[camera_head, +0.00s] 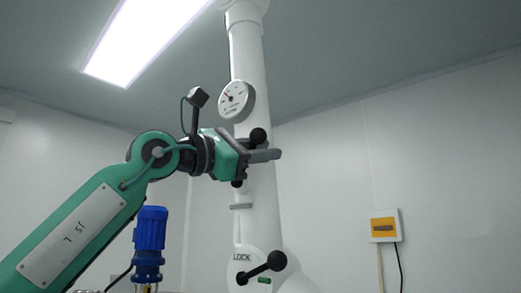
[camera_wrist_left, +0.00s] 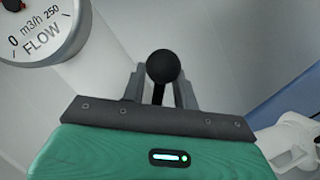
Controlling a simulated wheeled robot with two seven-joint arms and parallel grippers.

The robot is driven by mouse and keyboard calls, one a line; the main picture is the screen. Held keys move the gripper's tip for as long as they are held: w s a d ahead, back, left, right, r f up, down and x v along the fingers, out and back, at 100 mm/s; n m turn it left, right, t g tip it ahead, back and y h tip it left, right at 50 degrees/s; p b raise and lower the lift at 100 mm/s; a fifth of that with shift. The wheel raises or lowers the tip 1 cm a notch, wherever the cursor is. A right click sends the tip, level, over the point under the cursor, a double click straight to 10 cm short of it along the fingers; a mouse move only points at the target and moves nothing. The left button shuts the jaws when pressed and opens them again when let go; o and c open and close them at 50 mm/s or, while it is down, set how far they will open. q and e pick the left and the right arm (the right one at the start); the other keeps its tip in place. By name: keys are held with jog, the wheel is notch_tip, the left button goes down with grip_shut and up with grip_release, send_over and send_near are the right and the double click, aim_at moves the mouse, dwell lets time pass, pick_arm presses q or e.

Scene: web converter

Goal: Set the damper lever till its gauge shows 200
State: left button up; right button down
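The damper lever has a black ball knob (camera_head: 258,136) and stands at the white vertical pipe, just below the round gauge (camera_head: 236,101). The gauge has a white face marked 0, 250, m3/h and FLOW in the left wrist view (camera_wrist_left: 40,28). A short red needle shows toward the dial's left side in the head view; its exact reading is too small to tell. My left gripper (camera_head: 264,155) is at the lever. In the left wrist view the ball (camera_wrist_left: 163,66) and dark stem sit between the two grey fingers, with gaps visible beside the stem. My right gripper is out of view.
A LOCK plate with a black ball-ended handle (camera_head: 262,268) is lower on the pipe (camera_head: 262,215). A blue motor (camera_head: 150,230) stands behind my left arm. A yellow and white box (camera_head: 384,226) hangs on the right wall. Space right of the pipe is clear.

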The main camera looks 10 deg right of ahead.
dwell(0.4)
pick_arm(q)
jog(key=f+m+p, duration=0.1)
jog(key=m+p, duration=0.1)
jog(key=s+f+m+g+y+p, duration=0.1)
jog(key=m+p, duration=0.1)
jog(key=m, duration=0.1)
jog(key=d+f+m+g+y+p, duration=0.1)
jog(key=m+p, duration=0.1)
jog(key=p, duration=0.1)
jog(key=shift+s+d+f, duration=0.1)
jog(key=shift+s+f, duration=0.05)
jog(key=shift+s, duration=0.1)
jog(key=shift+s+a+f+b, duration=0.1)
jog(key=shift+a+f+b, duration=0.55)
jog(key=shift+b, duration=0.25)
jog(key=b+v, duration=0.5)
jog(key=v, duration=0.7)
jog(key=w+a+f+n+t+h+p, duration=0.1)
jog(key=w+a+f+n+h, duration=0.1)
jog(key=w+f+n, duration=0.5)
jog(key=w+a+f+n+t+h+p, duration=0.1)
jog(key=w+a+f+n, duration=0.2)
jog(key=w+f+n, duration=0.4)
jog(key=shift+w+f+h, duration=0.4)
jog(key=shift+w+f, duration=1.45)
jog(key=shift+w, duration=2.3)
